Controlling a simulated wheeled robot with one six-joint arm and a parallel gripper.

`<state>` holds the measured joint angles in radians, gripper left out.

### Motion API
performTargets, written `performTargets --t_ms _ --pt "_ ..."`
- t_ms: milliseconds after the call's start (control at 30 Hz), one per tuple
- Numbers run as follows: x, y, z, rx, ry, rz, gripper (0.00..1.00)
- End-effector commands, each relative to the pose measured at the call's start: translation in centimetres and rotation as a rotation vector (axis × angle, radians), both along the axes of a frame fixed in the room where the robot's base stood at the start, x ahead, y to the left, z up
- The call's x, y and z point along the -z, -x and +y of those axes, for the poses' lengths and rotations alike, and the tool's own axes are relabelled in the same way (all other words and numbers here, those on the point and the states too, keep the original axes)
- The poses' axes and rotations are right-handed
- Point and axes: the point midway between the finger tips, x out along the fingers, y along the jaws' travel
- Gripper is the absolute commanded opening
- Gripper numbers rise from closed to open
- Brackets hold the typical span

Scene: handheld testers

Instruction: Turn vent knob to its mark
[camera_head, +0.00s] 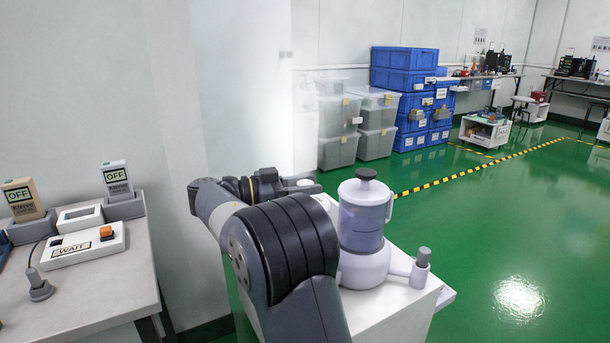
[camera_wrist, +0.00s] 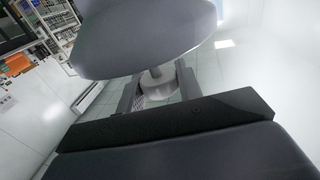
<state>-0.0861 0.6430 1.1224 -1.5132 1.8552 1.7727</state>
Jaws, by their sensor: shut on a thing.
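A translucent vessel (camera_head: 361,228) with a white lid and a dark top knob (camera_head: 366,174) stands on a white cabinet (camera_head: 395,318). My gripper (camera_head: 306,184) is left of the vessel's lid in the head view. In the wrist view my gripper (camera_wrist: 159,76) has its two fingers on either side of a short grey round knob (camera_wrist: 160,89) and is shut on it. The knob sits on a thin stem below a large pale rounded body (camera_wrist: 140,38), probably part of the vessel. I take it for the vent knob. Its mark cannot be made out.
A side arm with a grey upright cap (camera_head: 423,258) juts from the vessel's right. A bench (camera_head: 85,302) at left holds testers marked OFF (camera_head: 117,180) and a white box marked WAIT (camera_head: 82,246). Blue crates (camera_head: 405,75) stand behind. Green floor at right is clear.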

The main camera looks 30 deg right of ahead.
Motion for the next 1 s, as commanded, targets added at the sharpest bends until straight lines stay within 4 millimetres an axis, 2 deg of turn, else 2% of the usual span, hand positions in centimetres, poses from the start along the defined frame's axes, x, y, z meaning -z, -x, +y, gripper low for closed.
performTargets --t_ms 33,1000 --pt "-0.54 -0.01 -0.03 0.011 0.002 0.002 0.11" --pt "-0.86 -0.01 -0.07 0.181 0.001 0.002 0.11"
